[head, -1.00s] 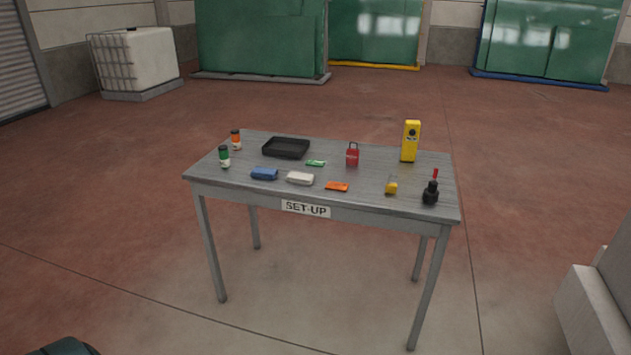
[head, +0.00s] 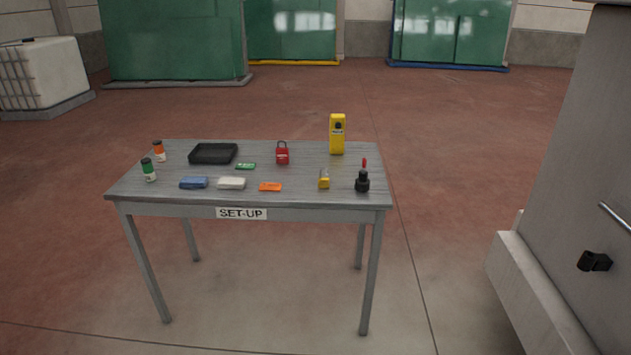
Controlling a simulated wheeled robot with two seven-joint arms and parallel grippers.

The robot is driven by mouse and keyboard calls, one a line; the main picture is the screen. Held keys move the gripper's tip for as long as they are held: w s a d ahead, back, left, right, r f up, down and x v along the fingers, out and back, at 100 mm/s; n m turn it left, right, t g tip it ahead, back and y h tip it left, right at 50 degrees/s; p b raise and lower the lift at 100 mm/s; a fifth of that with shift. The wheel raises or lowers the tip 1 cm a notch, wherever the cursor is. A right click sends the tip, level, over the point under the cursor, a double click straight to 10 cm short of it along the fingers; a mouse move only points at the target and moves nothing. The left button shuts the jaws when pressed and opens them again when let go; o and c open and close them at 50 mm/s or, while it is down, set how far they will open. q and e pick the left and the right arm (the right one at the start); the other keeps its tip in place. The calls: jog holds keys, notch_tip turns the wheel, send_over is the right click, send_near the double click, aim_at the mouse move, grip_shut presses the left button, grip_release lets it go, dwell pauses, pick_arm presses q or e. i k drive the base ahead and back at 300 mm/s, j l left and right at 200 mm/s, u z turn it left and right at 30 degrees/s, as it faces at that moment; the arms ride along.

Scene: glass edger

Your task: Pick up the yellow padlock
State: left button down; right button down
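The yellow padlock (head: 324,183) is small, with a grey shackle, and sits near the front right of the grey set-up table (head: 295,192). A black tool with a red tip (head: 362,182) stands just to its right. An orange item (head: 270,187) lies to its left. Neither of my grippers shows in the head view.
A red padlock (head: 282,156), a tall yellow device (head: 337,135), a black tray (head: 213,154), a green item (head: 245,166), blue and white blocks and two bottles share the table. A grey machine (head: 580,200) stands at right. The floor before the table is clear.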

aim_at(323, 183)
jog(key=i+l, duration=0.15)
jog(key=i, duration=0.4)
jog(key=i+l, duration=0.2)
jog(key=i, duration=0.3)
jog(key=i+l, duration=0.15)
jog(key=i, duration=0.4)
jog(key=i+l, duration=0.15)
jog(key=i, duration=0.4)
